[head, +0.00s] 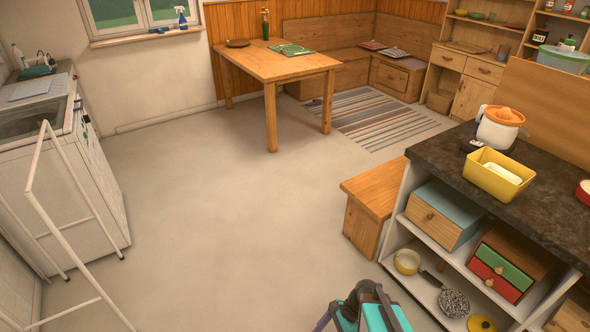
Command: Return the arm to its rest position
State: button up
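Teal and dark grey parts, apparently of my own arm, show at the bottom edge of the head view, right of the middle. They are in front of the open shelf unit, over the floor. The lower part of the arm is cut off by the frame edge. I cannot make out any gripper fingers, so whether my gripper is open, shut or holding something does not show.
A dark-topped counter (440,150) with open shelves stands right, bearing a yellow bin (490,181). A wooden bench (368,205) adjoins it. A white drying rack (62,220) stands left. A wooden table (275,65) is at the back. The middle floor (220,210) is clear.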

jog(key=s+d+f+n+g+h, duration=0.2)
jog(key=s+f+n+h, duration=0.15)
jog(key=s+n, duration=0.55)
jog(key=s+d+f+n+h, duration=0.1)
jog(key=s+d+n+h, duration=0.1)
jog(key=d+n, duration=0.3)
jog(key=shift+s+d+f+n+h, duration=0.2)
jog(key=shift+s+d+n+h, duration=0.15)
jog(key=shift+s+n, duration=0.7)
jog(key=shift+w+n, duration=0.25)
jog(key=shift+w, duration=0.05)
